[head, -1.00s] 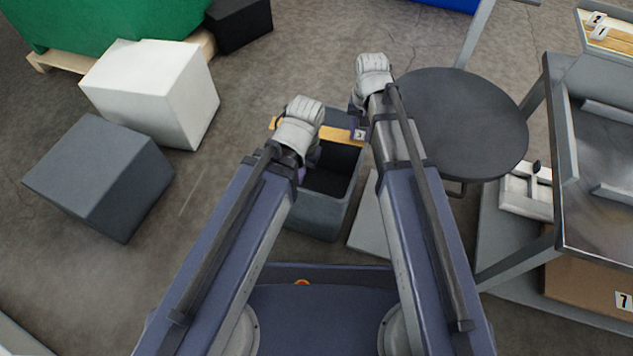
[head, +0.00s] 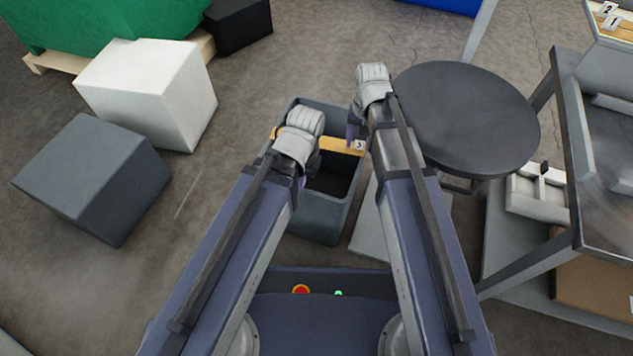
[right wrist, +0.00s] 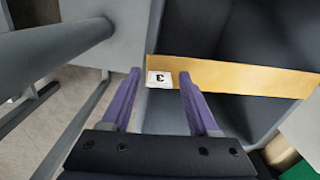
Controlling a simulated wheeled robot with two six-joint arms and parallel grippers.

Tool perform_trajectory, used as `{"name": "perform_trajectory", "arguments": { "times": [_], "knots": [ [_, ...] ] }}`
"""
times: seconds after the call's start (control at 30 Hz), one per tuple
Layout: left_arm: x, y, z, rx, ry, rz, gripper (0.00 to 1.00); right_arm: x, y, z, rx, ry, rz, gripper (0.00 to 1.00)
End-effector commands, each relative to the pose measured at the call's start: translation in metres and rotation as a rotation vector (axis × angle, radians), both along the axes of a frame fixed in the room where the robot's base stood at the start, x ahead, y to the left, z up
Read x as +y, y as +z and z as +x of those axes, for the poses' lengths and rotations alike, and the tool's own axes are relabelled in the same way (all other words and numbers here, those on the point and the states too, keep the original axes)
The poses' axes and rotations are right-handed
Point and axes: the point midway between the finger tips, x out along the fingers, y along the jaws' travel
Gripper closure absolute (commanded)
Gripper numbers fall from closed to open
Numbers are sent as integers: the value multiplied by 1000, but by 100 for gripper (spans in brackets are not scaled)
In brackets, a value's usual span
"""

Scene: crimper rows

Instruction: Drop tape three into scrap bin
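Tape three is a yellow-orange strip (head: 343,144) with a white "3" label at its right end. It lies across the scrap bin's opening; whether it rests on the rim is unclear. The scrap bin (head: 318,220) is a dark grey open box below both hands. My right gripper (head: 353,136) is above the tape's labelled end. In the right wrist view, its purple fingers (right wrist: 160,76) are spread, with the strip (right wrist: 235,78) and label just beyond the tips. My left gripper (head: 303,178) is over the strip's left part; its fingers are mostly hidden.
A round dark stool (head: 465,118) stands close to the right of my right gripper. A metal table (head: 610,190) is farther right. A white box (head: 150,90) and grey box (head: 90,180) stand on the left. Floor between them and the bin is clear.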

Motion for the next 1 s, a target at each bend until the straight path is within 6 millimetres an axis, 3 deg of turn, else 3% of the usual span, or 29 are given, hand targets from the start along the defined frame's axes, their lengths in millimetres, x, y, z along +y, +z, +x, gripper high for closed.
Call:
{"name": "perform_trajectory", "arguments": {
  "times": [0.53, 1.0],
  "knots": [
    [0, 9, 0, 0, -1, 0, 100, 0, 9, 0, 0, 0, 0, 29],
    [0, 66, 0, 1, -7, 2, 100, 0, 66, 0, 0, 0, 0, 29]
  ]
}}
